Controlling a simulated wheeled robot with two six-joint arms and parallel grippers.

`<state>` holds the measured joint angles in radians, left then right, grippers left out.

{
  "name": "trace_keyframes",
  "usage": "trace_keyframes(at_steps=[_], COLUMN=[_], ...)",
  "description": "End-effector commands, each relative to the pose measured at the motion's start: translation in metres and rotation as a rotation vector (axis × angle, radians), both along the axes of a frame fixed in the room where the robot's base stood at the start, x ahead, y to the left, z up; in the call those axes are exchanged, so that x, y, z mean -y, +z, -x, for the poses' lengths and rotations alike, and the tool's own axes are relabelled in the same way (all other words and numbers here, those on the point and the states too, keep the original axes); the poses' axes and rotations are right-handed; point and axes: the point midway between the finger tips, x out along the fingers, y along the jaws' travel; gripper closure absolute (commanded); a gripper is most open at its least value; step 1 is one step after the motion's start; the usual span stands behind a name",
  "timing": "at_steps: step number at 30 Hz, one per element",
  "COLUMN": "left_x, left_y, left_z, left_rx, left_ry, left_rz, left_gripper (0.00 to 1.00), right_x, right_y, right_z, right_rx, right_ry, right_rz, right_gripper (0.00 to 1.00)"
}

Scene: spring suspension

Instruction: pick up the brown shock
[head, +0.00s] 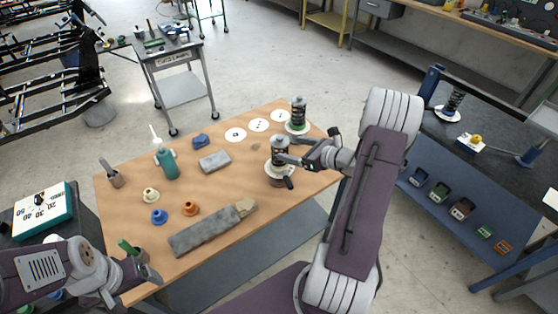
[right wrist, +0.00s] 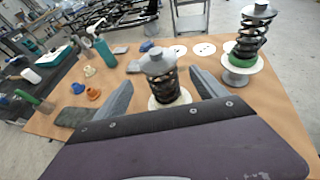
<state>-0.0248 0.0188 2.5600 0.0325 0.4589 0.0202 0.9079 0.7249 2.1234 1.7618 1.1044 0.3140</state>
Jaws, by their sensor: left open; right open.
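The brown shock (head: 280,150) stands upright near the right end of the wooden table, a dark coil spring with a grey cap, a pale disc and a brownish base. In the right wrist view the shock (right wrist: 162,82) stands between the two spread fingers. My right gripper (head: 290,161) is open beside it, its fingers on either side; whether they touch it I cannot tell. A similar shock with a green ring (head: 298,112) stands behind it, and shows at the right in the wrist view (right wrist: 242,50). My left gripper (head: 124,284) is open at the table's front left corner.
A grey block (head: 214,161), a teal bottle (head: 166,162), small coloured knobs (head: 190,208) and a long grey block (head: 205,234) occupy the middle and left.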

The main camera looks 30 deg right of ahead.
Motion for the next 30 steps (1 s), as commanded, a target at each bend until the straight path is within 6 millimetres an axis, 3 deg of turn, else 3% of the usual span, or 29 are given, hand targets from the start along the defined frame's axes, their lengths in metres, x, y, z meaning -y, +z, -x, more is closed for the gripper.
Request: trace_keyframes(at_steps=[8, 16, 23, 24, 26, 30], left_x=[0.000, 0.000, 0.000, 0.000, 0.000, 0.000], left_y=[0.005, 0.017, 0.016, 0.016, 0.016, 0.016], left_z=[0.000, 0.000, 0.000, 0.000, 0.000, 0.000], left_rx=[0.000, 0.000, 0.000, 0.000, 0.000, 0.000], left_ry=[0.000, 0.000, 0.000, 0.000, 0.000, 0.000], left_rz=[0.000, 0.000, 0.000, 0.000, 0.000, 0.000], left_gripper=[0.18, 0.18, 0.18, 0.18, 0.18, 0.18], right_x=[-0.007, -0.021, -0.022, -0.022, -0.022, -0.022], right_y=[-0.008, -0.027, -0.030, -0.030, -0.030, -0.029], right_z=[-0.018, -0.055, -0.058, -0.058, -0.058, -0.058], right_rx=[-0.002, 0.000, -0.001, -0.001, -0.001, 0.000], right_ry=[0.003, 0.004, 0.002, 0.002, 0.002, 0.002], right_rz=[0.002, 0.002, 0.002, 0.002, 0.002, 0.002], right_gripper=[0.18, 0.18, 0.18, 0.21, 0.38, 0.77])
